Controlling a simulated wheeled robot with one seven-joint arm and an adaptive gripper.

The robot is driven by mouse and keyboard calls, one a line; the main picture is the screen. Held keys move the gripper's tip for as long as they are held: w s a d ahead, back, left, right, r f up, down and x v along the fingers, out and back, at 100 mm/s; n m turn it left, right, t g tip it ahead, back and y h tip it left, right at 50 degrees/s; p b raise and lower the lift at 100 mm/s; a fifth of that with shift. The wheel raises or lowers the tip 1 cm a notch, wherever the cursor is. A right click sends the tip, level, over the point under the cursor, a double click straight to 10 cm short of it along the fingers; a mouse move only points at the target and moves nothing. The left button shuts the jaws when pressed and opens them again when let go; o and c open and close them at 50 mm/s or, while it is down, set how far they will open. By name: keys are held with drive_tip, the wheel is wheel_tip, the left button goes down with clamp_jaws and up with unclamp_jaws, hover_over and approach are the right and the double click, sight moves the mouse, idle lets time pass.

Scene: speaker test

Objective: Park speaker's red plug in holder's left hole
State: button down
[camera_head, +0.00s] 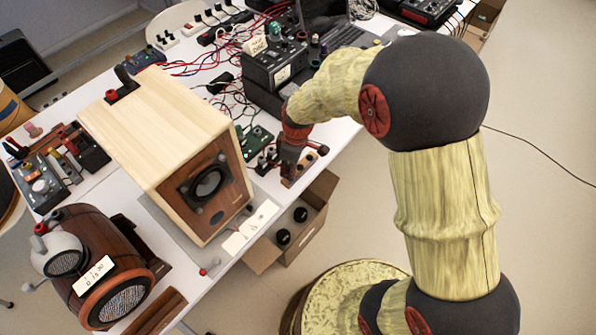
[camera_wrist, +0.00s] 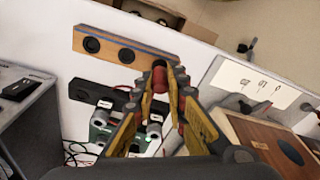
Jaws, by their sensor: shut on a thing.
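My gripper (camera_wrist: 160,72) is shut on a red plug (camera_wrist: 160,80), which shows between the fingertips in the wrist view. A wooden holder (camera_wrist: 109,49) with a blue edge lies on the white table ahead and to the left of the fingertips. Two dark round holes show in it; the fingertips cover part of the view near its right end. I cannot tell the plug's height above the table. In the head view my gripper (camera_head: 291,165) is at the table's right edge, and the plug is hidden. The wooden speaker (camera_head: 170,125) stands left of it; its corner shows in the wrist view (camera_wrist: 270,140).
A black block with holes (camera_wrist: 92,94) and a green circuit board (camera_head: 254,142) are close to the gripper. A black device (camera_head: 275,65) with cables stands behind. An open cardboard box (camera_head: 262,256) is below the table edge. A white label card (camera_head: 250,226) lies before the speaker.

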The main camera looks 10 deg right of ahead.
drive_tip(key=shift+f+b, duration=0.35)
drive_tip(key=shift+f, duration=0.3)
drive_tip(key=c, duration=1.7)
unclamp_jaws()
drive_tip(key=shift+c, duration=0.2)
drive_tip(key=shift+r, duration=0.15)
drive_tip(key=shift+r+p, duration=2.65)
drive_tip(key=shift+r, duration=1)
